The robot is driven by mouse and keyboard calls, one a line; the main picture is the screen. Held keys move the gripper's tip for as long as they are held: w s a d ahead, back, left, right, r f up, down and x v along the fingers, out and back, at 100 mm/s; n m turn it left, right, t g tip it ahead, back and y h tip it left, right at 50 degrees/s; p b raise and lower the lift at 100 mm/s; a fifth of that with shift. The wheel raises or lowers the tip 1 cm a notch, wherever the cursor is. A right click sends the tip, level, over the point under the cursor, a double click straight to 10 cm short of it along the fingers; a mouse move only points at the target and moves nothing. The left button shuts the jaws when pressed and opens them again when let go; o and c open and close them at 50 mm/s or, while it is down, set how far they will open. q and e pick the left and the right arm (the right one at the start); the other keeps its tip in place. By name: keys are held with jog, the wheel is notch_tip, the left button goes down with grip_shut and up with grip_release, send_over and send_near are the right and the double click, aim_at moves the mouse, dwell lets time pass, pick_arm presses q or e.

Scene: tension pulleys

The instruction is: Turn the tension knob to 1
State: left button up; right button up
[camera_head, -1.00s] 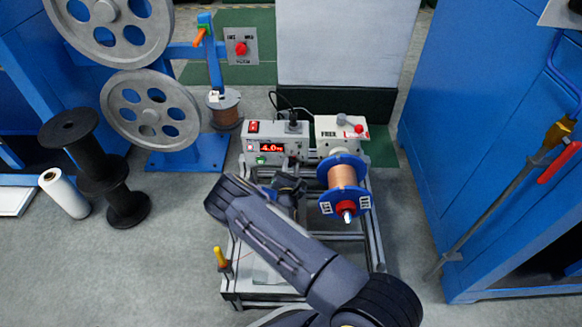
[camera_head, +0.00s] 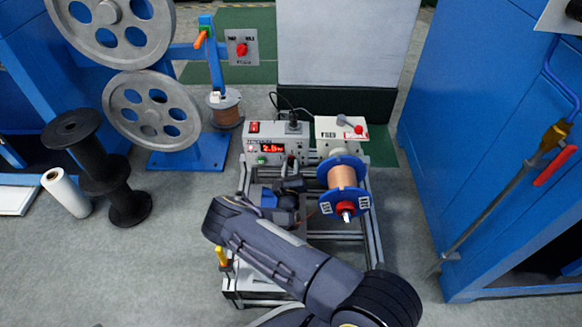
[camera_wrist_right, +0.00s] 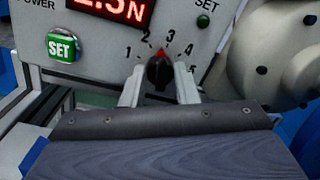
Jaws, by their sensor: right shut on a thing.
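The tension knob (camera_wrist_right: 159,72) is black with a red pointer, on the front of the grey control box (camera_head: 252,143). In the right wrist view, its pointer stands between 2 and 3 on the printed 1 to 5 scale. My right gripper (camera_wrist_right: 158,84) is shut on the knob, one pale finger on each side. In the head view, my right gripper (camera_head: 291,180) is at the box front and hides the knob. The red display (camera_wrist_right: 108,10) reads about 2.5 N, its top cut off in the wrist view. My left gripper is not in view.
A green SET button (camera_wrist_right: 62,46) sits left of the knob. A blue-flanged copper wire spool (camera_head: 342,178) is close to the right of my gripper. A yellow-handled tool (camera_head: 222,257) stands at the frame's left. Black spools (camera_head: 100,180) stand farther left.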

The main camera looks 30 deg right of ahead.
jog(key=shift+s+d+f+n+t+y, duration=0.1)
jog(key=shift+n+t+y, duration=0.15)
jog(key=shift+n, duration=3.3)
jog(key=shift+f+n+t+y, duration=0.15)
jog(key=shift+n+y, duration=0.2)
jog(key=shift+n, duration=3.5)
jog(key=o, duration=1)
jog(key=shift+r, duration=0.1)
jog(key=shift+c, duration=0.2)
